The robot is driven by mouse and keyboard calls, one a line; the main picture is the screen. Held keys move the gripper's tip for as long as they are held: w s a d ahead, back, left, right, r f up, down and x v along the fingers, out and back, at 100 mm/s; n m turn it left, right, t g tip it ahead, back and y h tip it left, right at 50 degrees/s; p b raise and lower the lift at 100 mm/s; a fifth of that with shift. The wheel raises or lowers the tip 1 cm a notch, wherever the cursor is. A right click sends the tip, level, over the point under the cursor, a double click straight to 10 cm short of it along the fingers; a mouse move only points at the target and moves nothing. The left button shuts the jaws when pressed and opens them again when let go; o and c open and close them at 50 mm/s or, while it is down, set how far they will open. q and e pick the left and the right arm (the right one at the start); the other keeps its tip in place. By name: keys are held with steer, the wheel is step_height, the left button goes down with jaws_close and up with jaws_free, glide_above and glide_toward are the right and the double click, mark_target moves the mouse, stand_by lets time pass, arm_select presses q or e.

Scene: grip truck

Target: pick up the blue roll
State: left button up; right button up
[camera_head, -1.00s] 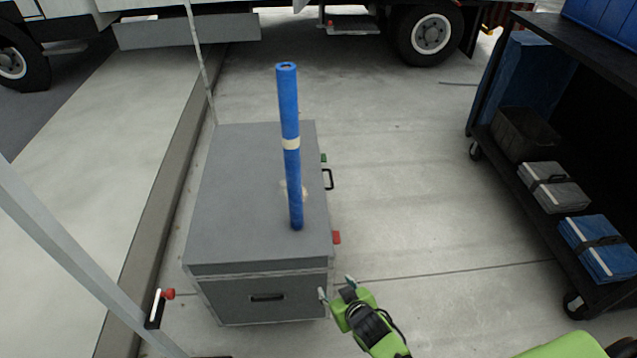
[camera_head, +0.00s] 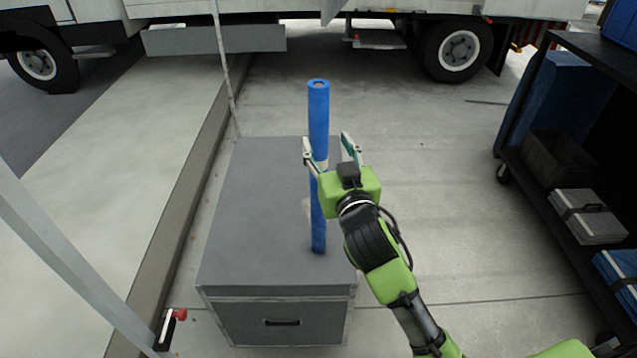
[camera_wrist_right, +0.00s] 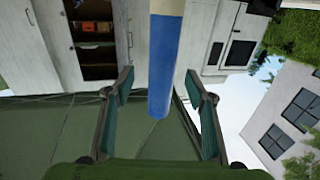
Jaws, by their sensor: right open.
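The blue roll (camera_head: 318,115) stands upright on the grey case (camera_head: 255,215) in the head view. It has a pale band around its middle, partly hidden by my right gripper. My right gripper (camera_head: 328,146) is open at about the height of that band, with one finger on each side of the roll in the picture. In the right wrist view the blue roll (camera_wrist_right: 166,65) shows between the two open fingers (camera_wrist_right: 158,95), apart from both. My left gripper is not in view.
A dark shelf cart (camera_head: 540,185) stands at the right with grey and blue cases on it. A truck (camera_head: 455,50) is at the back. A pole with a red knob (camera_head: 180,314) is at the lower left. The floor between case and cart is clear.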

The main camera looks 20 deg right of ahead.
mark_target(321, 130)
steer(key=shift+w+r, duration=0.1)
steer(key=shift+w, duration=0.6)
steer(key=w+p, duration=0.1)
steer(key=w, duration=0.1)
steer(key=w+r+p, duration=0.1)
steer(key=w, duration=0.1)
steer(key=shift+w, duration=0.1)
steer(key=shift+w+f, duration=0.1)
steer(key=shift+w, duration=0.45)
jaws_close()
